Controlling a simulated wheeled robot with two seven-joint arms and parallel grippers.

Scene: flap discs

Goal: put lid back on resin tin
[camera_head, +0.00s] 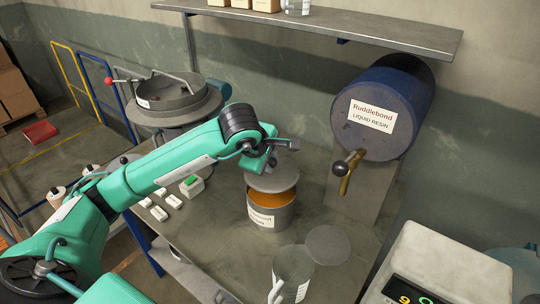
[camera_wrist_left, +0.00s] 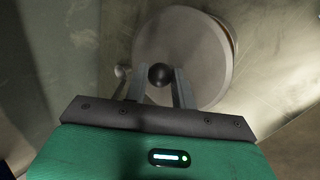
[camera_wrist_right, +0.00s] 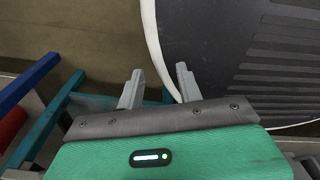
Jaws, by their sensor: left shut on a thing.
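The resin tin (camera_head: 270,217) stands on the bench in the head view, with a white label and orange contents showing at its open top. The grey round lid (camera_head: 272,180) is above the tin, tilted and offset, with an orange strip visible under its front edge. My left gripper (camera_head: 272,162) is over the lid. In the left wrist view, its fingers (camera_wrist_left: 158,82) are shut on the lid's dark ball knob (camera_wrist_left: 161,75), and the lid's disc (camera_wrist_left: 190,45) spreads beyond them. My right gripper (camera_wrist_right: 160,75) is open and empty in the right wrist view.
A grey disc (camera_head: 328,245) and a grey jug (camera_head: 292,272) are on the bench in front of the tin. A blue resin drum (camera_head: 385,105) with a tap stands behind right. A scale (camera_head: 440,270) is at lower right. Small white blocks (camera_head: 158,212) lie left of the tin.

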